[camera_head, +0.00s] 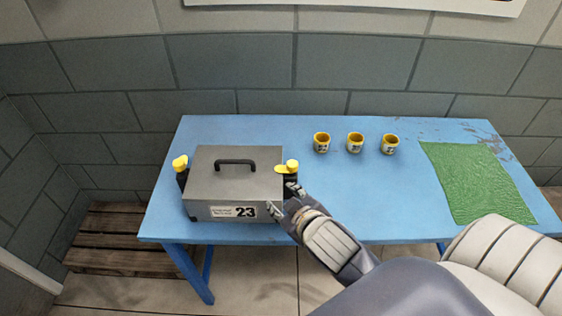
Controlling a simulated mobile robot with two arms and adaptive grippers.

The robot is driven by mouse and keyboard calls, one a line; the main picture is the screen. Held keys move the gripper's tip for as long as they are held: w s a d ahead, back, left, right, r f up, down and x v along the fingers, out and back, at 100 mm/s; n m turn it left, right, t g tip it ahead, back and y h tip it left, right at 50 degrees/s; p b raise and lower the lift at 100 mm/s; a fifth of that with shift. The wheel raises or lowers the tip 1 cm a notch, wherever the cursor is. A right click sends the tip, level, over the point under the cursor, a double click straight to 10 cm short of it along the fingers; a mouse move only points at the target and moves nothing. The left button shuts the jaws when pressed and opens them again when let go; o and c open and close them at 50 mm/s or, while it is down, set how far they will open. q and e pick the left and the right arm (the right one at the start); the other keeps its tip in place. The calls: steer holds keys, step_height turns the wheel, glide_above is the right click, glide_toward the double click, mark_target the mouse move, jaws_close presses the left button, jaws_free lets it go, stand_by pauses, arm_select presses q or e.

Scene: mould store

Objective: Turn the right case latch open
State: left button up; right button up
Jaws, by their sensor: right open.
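The left latch (181,163), also yellow and black, is on the left side. My right gripper (283,197) is open at the case's front right edge, just below the right latch. I cannot tell whether its fingers touch the latch or case. My left gripper is not in view.
Three yellow cups (355,142) with labels stand in a row at the back middle. A green textured mat (482,180) lies at the right. A wooden slatted bench or pallet (115,240) is on the floor at left. A block wall closes off the back.

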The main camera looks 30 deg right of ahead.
steer(key=w+a+r+n+t+y, duration=0.2)
steer(key=w+r+n+t, duration=0.25)
steer(key=r, duration=0.55)
steer(key=w+a+r+n+t+y, duration=0.25)
steer(key=w+r+t, duration=0.25)
steer(key=r, duration=0.5)
steer(key=s+a+r+n+g+y, duration=0.3)
steer(key=a+n+g+y, duration=0.3)
steer(key=n, duration=0.5)
steer(key=s+a+r+n+g+y, duration=0.2)
steer(key=a+r+n+g+y, duration=0.15)
steer(key=a+n+y, duration=0.5)
steer(key=n+g+h, duration=0.6)
steer(key=n+h, duration=0.3)
steer(key=h, duration=0.7)
glide_toward(293, 163)
arm_select(q)
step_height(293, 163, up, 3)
steer(key=p, duration=0.2)
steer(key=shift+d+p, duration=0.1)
steer(key=shift+p, duration=0.3)
arm_select(e)
steer(key=shift+m, duration=0.25)
steer(key=x, duration=0.8)
steer(key=shift+w+a+f, duration=0.1)
steer(key=shift+a+f, duration=0.05)
steer(key=shift+f, duration=0.1)
